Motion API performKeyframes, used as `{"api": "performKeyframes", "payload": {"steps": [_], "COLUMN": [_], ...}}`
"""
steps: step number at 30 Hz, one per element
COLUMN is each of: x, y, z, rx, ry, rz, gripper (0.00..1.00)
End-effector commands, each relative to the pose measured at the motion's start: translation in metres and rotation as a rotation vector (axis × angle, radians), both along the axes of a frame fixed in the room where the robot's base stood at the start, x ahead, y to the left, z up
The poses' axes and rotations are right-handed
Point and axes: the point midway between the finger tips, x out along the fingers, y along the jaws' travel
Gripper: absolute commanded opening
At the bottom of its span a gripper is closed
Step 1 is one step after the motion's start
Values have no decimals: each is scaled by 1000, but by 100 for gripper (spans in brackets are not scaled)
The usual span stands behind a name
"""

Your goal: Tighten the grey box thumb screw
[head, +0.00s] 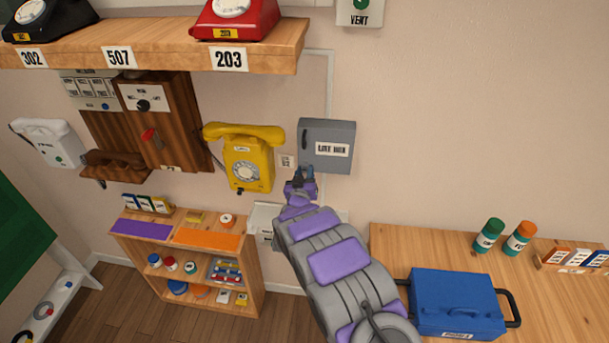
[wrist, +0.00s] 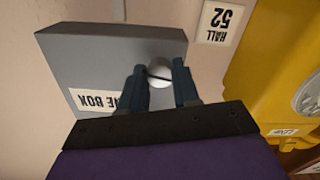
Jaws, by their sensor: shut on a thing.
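The grey box (head: 328,134) labelled "LINE BOX" is fixed to the wall, right of the yellow phone. It also shows in the wrist view (wrist: 100,62), where its label appears upside down. The thumb screw (wrist: 160,74) is a pale round head with a slot, on the box face near its edge. My gripper (wrist: 158,84) is at the box with one dark finger on each side of the screw, shut on it. In the head view my gripper (head: 300,176) reaches the box's lower left corner and hides the screw.
The yellow phone (head: 244,155) hangs close left of the box. A "HALL 52" tag (wrist: 220,20) is on the wall between them. The shelf (head: 150,45) with phones is above. A blue case (head: 455,303) stands on the table at right. The wall right of the box is bare.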

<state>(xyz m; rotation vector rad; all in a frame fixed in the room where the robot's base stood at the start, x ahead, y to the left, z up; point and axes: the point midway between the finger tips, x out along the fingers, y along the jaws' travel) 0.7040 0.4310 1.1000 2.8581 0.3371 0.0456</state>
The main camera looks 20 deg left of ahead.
Motion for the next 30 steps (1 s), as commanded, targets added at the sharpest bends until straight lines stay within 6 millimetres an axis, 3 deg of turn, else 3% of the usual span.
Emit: {"api": "performKeyframes", "payload": {"steps": [1, 30], "x": [-1, -2], "y": [-1, 3], "z": [-8, -8], "rx": [35, 923], "ry": [21, 229], "rz": [0, -1], "gripper": [1, 0]}}
